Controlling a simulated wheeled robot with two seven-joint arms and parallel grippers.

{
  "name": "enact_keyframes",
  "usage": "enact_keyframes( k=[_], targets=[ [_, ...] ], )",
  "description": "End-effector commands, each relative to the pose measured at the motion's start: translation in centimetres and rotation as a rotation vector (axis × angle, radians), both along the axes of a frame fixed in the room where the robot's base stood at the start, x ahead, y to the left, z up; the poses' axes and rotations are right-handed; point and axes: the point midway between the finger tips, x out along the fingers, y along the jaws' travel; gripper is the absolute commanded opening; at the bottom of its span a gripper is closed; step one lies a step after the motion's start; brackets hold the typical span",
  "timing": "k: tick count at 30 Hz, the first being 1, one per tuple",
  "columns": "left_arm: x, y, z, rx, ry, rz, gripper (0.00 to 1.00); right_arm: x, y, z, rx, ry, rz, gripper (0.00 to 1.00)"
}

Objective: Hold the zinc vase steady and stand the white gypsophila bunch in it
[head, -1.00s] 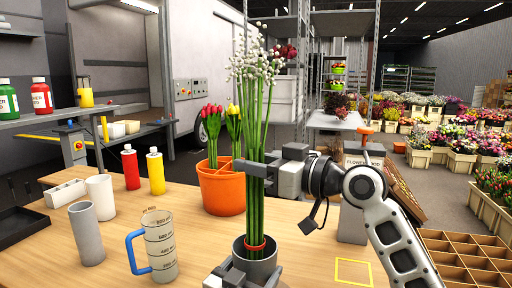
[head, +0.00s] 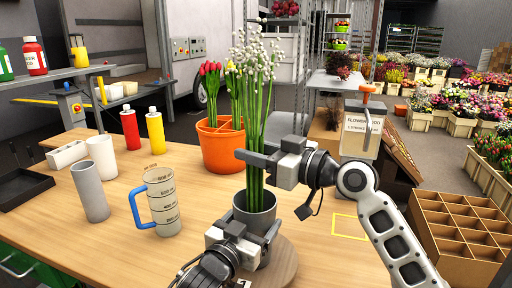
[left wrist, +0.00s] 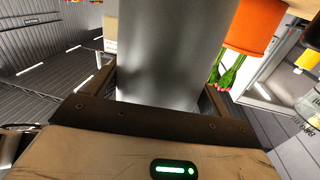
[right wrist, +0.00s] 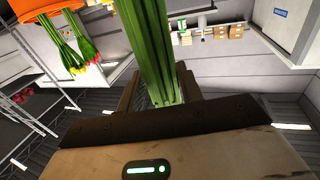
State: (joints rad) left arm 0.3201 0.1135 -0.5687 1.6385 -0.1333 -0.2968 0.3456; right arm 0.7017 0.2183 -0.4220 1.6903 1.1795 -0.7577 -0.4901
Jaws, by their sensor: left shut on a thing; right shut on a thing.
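The grey zinc vase (head: 255,221) stands upright at the table's front on a round wooden board (head: 286,266). My left gripper (head: 247,237) is shut on it; in the left wrist view the vase (left wrist: 170,50) fills the space between the fingers. The white gypsophila bunch (head: 252,58) is upright, with its long green stems going down into the vase mouth. My right gripper (head: 258,160) is shut around the stems above the rim; the stems also show between the fingers in the right wrist view (right wrist: 155,45). The stem ends are hidden inside the vase.
An orange pot (head: 222,150) with tulips stands behind the vase. A measuring jug (head: 163,207) and a grey cylinder (head: 90,192) stand to the left. A yellow outlined square (head: 355,228) lies on clear table at right, near a wooden compartment box (head: 455,232).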

Motion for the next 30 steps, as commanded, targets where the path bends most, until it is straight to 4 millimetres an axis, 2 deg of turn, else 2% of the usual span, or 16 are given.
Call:
enact_keyframes(
  k=[10,21,22,24,25,30],
  targets=[
    [0.0,0.1,-0.2,0.005,0.002,0.002,0.37,0.0,0.0,-0.1,0.001,-0.001,-0.001,0.09],
    [0.0,0.1,-0.2,0.005,0.002,0.002,0.37,0.0,0.0,-1.2,0.0,0.0,-0.001,0.09],
    [0.0,0.1,-0.2,0.005,0.002,0.002,0.37,0.0,0.0,-1.2,0.001,-0.001,0.0,0.39],
    [0.0,0.1,-0.2,0.005,0.002,0.002,0.37,0.0,0.0,-1.1,0.001,-0.001,0.0,0.58],
    [0.0,0.1,-0.2,0.005,0.002,0.002,0.37,0.0,0.0,-1.1,0.001,-0.001,0.0,0.61],
    [0.0,0.1,-0.2,0.005,0.002,0.002,0.37,0.0,0.0,-1.1,0.001,-0.001,0.0,0.61]
  ],
)
